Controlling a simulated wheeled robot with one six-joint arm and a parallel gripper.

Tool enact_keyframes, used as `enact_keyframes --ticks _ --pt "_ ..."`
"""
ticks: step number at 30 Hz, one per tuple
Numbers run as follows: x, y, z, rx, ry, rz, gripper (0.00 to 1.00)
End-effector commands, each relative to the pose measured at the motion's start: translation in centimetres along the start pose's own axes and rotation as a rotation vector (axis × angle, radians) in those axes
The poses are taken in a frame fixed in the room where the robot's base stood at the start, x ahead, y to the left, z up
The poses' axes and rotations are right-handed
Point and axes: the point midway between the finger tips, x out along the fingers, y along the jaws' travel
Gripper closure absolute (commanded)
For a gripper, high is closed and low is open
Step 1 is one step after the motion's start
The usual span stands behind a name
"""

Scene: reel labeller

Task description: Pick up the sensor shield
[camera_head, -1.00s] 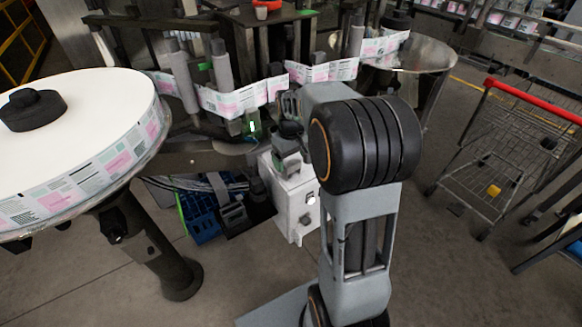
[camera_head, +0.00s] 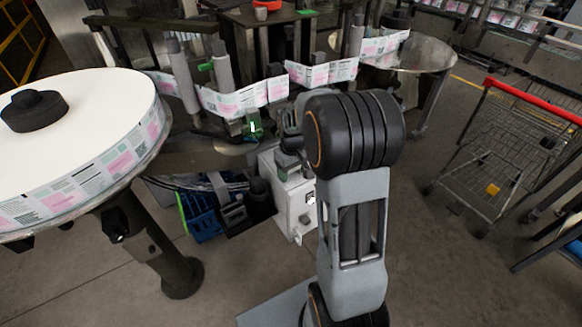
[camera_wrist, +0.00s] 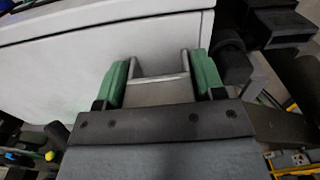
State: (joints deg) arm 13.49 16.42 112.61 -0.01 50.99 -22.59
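A grey, U-shaped piece with two thin upright edges, which I take to be the sensor shield (camera_wrist: 160,90), lies between my gripper's green finger pads in the wrist view. My gripper (camera_wrist: 161,78) has one pad close against each side of it. I cannot tell whether the pads press on it. The pale surface of the white box (camera_wrist: 60,60) lies just beyond. In the head view my arm's end is over the white box (camera_head: 292,212), mostly hidden behind my large black joint. The shield cannot be made out there.
A large label reel (camera_head: 95,100) stands at left. The labeller's label web (camera_head: 235,102) runs behind the box, past upright rollers. A blue crate (camera_head: 203,222) is on the floor left of the box. A wire cart (camera_head: 500,160) with a red handle stands at right.

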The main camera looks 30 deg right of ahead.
Motion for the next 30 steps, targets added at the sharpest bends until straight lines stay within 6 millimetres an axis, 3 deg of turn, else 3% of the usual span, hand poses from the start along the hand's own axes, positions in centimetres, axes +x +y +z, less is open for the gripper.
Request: enact_keyframes --ticks 10,20,27,30 --pt "0.0 0.0 0.0 0.0 0.0 0.0 0.71" --pt "-0.4 0.0 -0.1 0.0 0.002 0.001 0.71" --pt "-3.1 0.0 -0.1 0.0 0.006 0.002 0.71" --pt "-4.8 -0.8 1.1 -0.001 0.006 0.003 0.71"
